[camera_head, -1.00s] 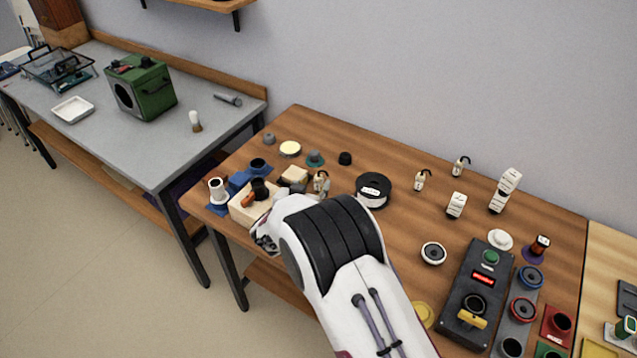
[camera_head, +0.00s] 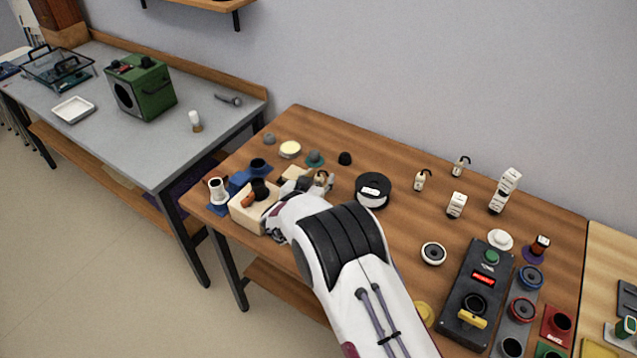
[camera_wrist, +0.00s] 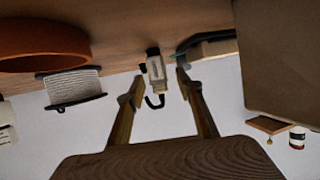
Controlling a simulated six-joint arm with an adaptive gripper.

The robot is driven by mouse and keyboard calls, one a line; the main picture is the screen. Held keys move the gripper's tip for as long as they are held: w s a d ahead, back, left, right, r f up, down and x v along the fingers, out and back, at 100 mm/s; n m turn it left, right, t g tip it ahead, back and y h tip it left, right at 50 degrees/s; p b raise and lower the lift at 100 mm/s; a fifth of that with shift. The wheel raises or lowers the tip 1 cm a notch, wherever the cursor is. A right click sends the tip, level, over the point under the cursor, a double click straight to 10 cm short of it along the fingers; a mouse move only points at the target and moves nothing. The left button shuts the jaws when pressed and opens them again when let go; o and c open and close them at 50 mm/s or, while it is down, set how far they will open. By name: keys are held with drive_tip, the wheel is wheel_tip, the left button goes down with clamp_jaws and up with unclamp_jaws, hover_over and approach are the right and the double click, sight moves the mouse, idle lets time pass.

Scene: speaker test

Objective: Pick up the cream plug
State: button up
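A small cream plug (camera_wrist: 157,68) with a dark end and a black hooked cable shows in the wrist view, between my fingers. My gripper (camera_wrist: 159,90) is open, with a finger on each side of the plug and a visible gap to each. In the head view my gripper (camera_head: 318,184) is by the same plug (camera_head: 322,178), which it partly hides. Two similar cream pieces with black hooks, one nearer (camera_head: 420,181) and one farther back (camera_head: 459,167), stand to the right on the wooden table (camera_head: 400,240).
A pale block (camera_head: 243,221) and a white spool (camera_head: 217,189) stand left of my gripper. A round black case (camera_head: 373,189) stands close on its right. A large tan surface (camera_wrist: 285,60) fills the wrist view's upper right. A dark control box (camera_head: 478,290) stands at the front right.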

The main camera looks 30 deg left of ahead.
sight(319, 176)
drive_tip(key=c, duration=1)
drive_tip(key=shift+r, duration=0.2)
drive_tip(key=shift+r, duration=4.85)
